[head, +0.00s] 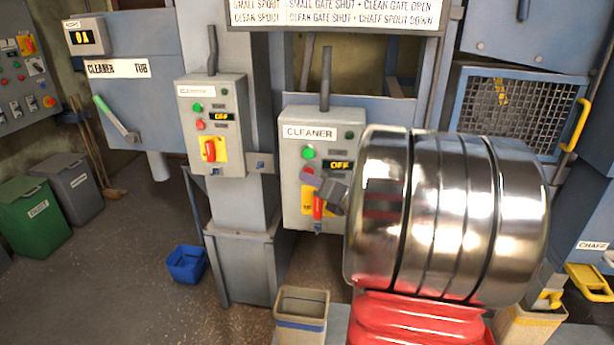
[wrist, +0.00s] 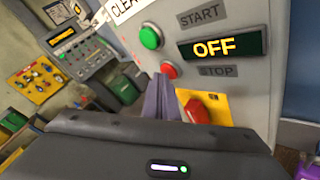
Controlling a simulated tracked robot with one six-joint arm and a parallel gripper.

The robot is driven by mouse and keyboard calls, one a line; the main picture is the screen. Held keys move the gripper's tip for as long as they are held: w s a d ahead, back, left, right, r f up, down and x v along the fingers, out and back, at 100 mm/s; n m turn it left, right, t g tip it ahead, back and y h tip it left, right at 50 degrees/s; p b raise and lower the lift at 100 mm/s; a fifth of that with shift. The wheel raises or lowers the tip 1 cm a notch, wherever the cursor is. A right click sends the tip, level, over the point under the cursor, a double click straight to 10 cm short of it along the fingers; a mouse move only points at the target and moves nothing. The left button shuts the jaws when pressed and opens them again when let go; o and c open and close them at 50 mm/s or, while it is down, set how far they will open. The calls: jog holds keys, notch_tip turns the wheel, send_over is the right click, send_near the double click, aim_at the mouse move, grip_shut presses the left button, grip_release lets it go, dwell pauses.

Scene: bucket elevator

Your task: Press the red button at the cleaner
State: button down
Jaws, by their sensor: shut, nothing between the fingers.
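The cleaner control box (head: 341,135) is a grey panel labelled CLEANER in the head view. It has a green button (head: 308,153), a red button (head: 307,171) below it and a display (head: 340,165) reading OFF. In the wrist view the red button (wrist: 169,70) sits under the green button (wrist: 150,37), beside STOP. My gripper (head: 314,181) is shut and empty, its tips at the lower edge of the red button. In the wrist view the gripper (wrist: 162,82) points at the red button and covers its lower part. I cannot tell whether they touch.
A red switch handle on a yellow plate (wrist: 212,108) sits right beside my fingers. A similar box (head: 213,90) with green and red buttons and OFF display stands to the left. A blue bin (head: 187,264) and a beige bin (head: 300,308) stand on the floor below.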

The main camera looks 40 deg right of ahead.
dwell(0.5)
jog(key=shift+s+a, duration=0.5)
jog(key=shift+a, duration=0.15)
jog(key=s+a, duration=0.1)
jog(key=a, duration=0.1)
jog(key=s+a, duration=0.2)
dwell(0.7)
dwell(0.7)
